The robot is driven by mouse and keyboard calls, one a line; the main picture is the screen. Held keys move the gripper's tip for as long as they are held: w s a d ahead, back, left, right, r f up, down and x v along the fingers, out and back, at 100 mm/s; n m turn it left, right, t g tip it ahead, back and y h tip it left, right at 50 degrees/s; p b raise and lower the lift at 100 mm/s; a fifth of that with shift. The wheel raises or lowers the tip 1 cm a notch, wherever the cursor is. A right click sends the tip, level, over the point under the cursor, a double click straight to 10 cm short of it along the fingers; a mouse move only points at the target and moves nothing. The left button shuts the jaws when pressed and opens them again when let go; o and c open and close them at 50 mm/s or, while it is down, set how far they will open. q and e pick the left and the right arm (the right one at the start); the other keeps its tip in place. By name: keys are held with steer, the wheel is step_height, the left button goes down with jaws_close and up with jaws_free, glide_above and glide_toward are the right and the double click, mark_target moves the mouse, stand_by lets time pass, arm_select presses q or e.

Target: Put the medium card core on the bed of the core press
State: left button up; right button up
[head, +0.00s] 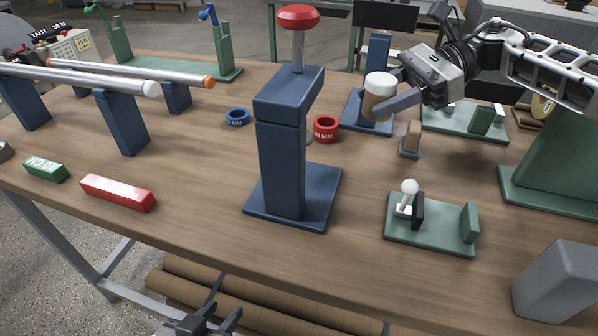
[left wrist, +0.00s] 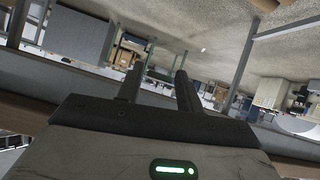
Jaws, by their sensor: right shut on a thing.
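My right gripper (head: 390,92) is shut on a short brown cylinder with a pale top, which looks like the card core (head: 374,104). It holds the core upright, in front of a blue stand (head: 379,52) at the back right; whether the core touches the stand's base is unclear. A blue press with a red knob (head: 298,17), which looks like the core press (head: 281,165), stands mid-table, left of the core. Its column hides part of its far side. My left gripper (head: 205,318) is low, off the table's front edge; in the left wrist view its fingers (left wrist: 157,88) are apart and empty.
A red ring (head: 325,129) and a blue ring (head: 237,117) lie behind the press. A green fixture with a white ball lever (head: 409,188) stands at the front right, near a grey block (head: 560,282). Rollers on blue supports (head: 122,120) are at the left.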

step_height(320, 180, down, 11)
steer(key=shift+f+p, duration=0.1)
steer(key=shift+p, duration=0.2)
steer(key=a+p, duration=0.1)
steer(key=a, duration=0.1)
steer(key=s+a, duration=0.1)
steer(key=a, duration=0.2)
steer(key=a+p, duration=0.1)
steer(key=a, duration=0.2)
steer(key=shift+s+a+r+p, duration=0.2)
steer(key=shift+s+r+p, duration=0.1)
steer(key=shift+s, duration=0.1)
steer(key=shift+s+a+f, duration=0.1)
steer(key=shift+a, duration=0.35)
steer(key=a, duration=0.2)
steer(key=a+p, duration=0.1)
steer(key=shift+s+a, duration=0.35)
steer(key=shift+s, duration=0.05)
steer(key=shift+d+f, duration=0.1)
steer(key=shift+f, duration=0.45)
arm_select(q)
steer(key=shift+s+a+r+m+g, duration=0.3)
steer(key=shift+a+r+m, duration=0.1)
steer(key=shift+r, duration=0.25)
arm_select(e)
steer(key=shift+f, duration=0.1)
